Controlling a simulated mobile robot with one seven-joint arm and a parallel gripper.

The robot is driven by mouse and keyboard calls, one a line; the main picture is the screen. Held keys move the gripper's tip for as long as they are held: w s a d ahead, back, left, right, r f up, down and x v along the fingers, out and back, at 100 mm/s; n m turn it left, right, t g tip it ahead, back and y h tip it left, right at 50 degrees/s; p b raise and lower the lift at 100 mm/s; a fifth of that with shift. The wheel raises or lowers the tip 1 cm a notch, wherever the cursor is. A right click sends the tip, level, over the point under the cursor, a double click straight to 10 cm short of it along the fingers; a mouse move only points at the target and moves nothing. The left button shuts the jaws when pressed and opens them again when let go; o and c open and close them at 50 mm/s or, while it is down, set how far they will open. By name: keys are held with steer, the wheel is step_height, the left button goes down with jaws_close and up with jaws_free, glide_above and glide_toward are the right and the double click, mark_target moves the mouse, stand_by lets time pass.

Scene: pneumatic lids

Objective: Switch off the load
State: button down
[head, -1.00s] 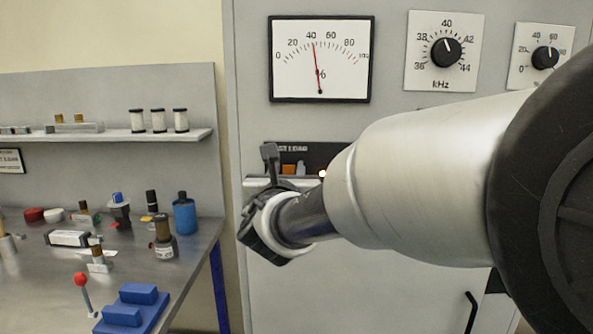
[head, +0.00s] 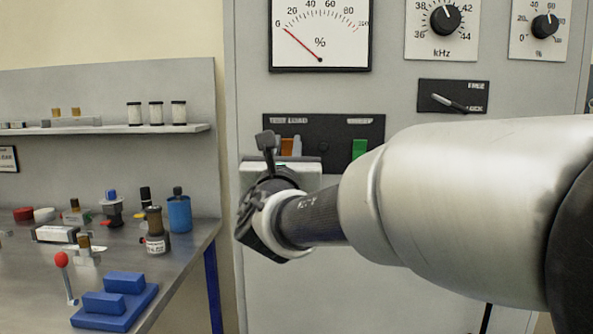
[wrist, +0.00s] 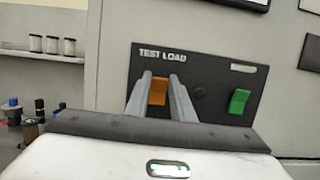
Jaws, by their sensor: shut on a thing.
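A black panel (head: 335,130) on the grey cabinet bears an orange rocker switch (wrist: 158,90) under the label "TEST LOAD" and a green rocker switch (wrist: 238,101) to its right. The green switch also shows in the head view (head: 360,149). My gripper (wrist: 160,82) has its two pale fingers on either side of the orange switch, shut on it. In the head view the orange switch (head: 287,145) is partly hidden by my gripper. A round dark lamp (wrist: 198,93) sits between the switches and is unlit. The percent meter (head: 320,35) has its red needle at 0.
To the right are a kHz dial (head: 445,19), a percent dial (head: 544,26) and a small lever switch (head: 452,101). A workbench (head: 185,262) with bottles, parts and a blue block stands at left, below a shelf (head: 100,129).

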steer(key=shift+f+t+b, duration=0.1)
steer(key=shift+t+b, duration=0.2)
steer(key=shift+b, duration=0.15)
steer(key=c, duration=1.5)
jaws_free()
steer(key=shift+s, duration=0.1)
steer(key=p+v, duration=0.1)
steer(key=v, duration=1.6)
steer(key=shift+s, duration=0.15)
